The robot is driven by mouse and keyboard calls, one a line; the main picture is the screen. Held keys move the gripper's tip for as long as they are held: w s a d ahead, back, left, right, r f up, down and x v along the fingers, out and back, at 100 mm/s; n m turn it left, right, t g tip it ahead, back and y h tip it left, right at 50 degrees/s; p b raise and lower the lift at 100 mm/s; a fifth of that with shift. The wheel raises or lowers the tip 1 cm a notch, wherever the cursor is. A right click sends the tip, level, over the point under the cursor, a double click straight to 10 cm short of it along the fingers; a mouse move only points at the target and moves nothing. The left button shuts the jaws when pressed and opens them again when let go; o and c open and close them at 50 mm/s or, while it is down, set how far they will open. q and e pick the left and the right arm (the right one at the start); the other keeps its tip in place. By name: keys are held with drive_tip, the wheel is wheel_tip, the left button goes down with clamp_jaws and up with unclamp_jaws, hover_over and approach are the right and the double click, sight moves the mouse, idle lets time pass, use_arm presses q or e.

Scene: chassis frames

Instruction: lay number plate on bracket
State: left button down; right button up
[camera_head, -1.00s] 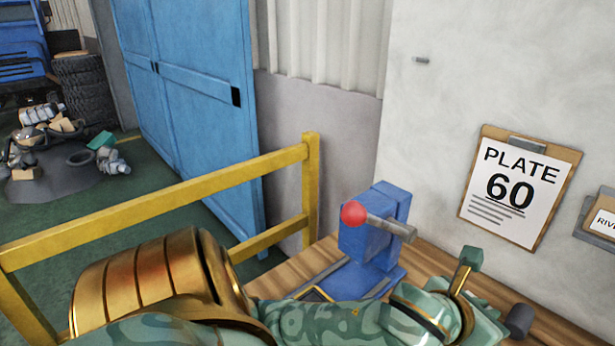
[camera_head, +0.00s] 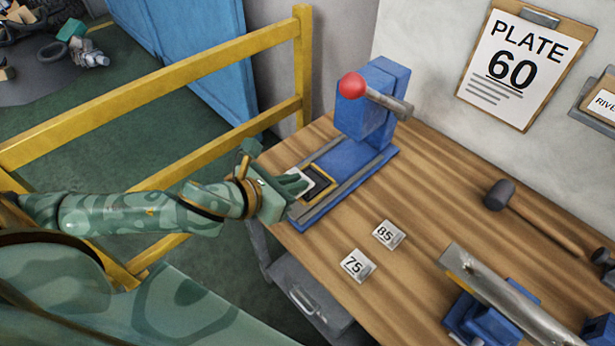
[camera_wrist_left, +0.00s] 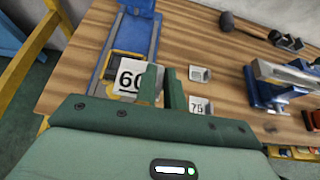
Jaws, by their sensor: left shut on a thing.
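My left gripper (camera_head: 293,186) is shut on a white number plate (camera_head: 318,182) at the front end of the blue press. In the left wrist view the plate (camera_wrist_left: 130,78) reads 60, and green fingers (camera_wrist_left: 162,90) are at its right edge. The plate partly covers a yellow-framed dark seat (camera_head: 336,171) on the press bed; I cannot tell whether they touch. Plates 85 (camera_head: 388,234) and 75 (camera_head: 357,265) lie on the bench. A metal rail (camera_head: 508,300) sits in a blue clamp at right; I cannot tell which part is the bracket. My right gripper is not in view.
The blue press (camera_head: 366,108) has a red-knobbed lever (camera_head: 352,86). A mallet (camera_head: 500,195) lies on the wooden bench (camera_head: 430,180). A yellow railing (camera_head: 200,75) runs beside the arm. A clipboard (camera_head: 520,70) on the wall reads PLATE 60.

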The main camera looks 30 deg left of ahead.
use_arm(q)
drive_tip(key=w, duration=0.1)
drive_tip(key=w+f, duration=0.1)
drive_tip(key=w, duration=0.1)
drive_tip(key=w+a+f+b, duration=0.1)
drive_tip(key=w, duration=0.1)
drive_tip(key=shift+w+f, duration=0.1)
drive_tip(key=shift+f, duration=0.15)
drive_tip(key=w+f, duration=0.1)
drive_tip(key=w+f+b, duration=0.1)
drive_tip(key=w+f, duration=0.1)
drive_tip(key=w+f+b, duration=0.1)
drive_tip(key=w+f, duration=0.1)
drive_tip(key=shift+a+f, duration=0.2)
drive_tip(key=shift+a, duration=0.2)
drive_tip(key=f+b, duration=0.1)
drive_tip(key=f, duration=0.2)
drive_tip(key=shift+w+f+b, duration=0.35)
drive_tip(key=shift+f, duration=0.15)
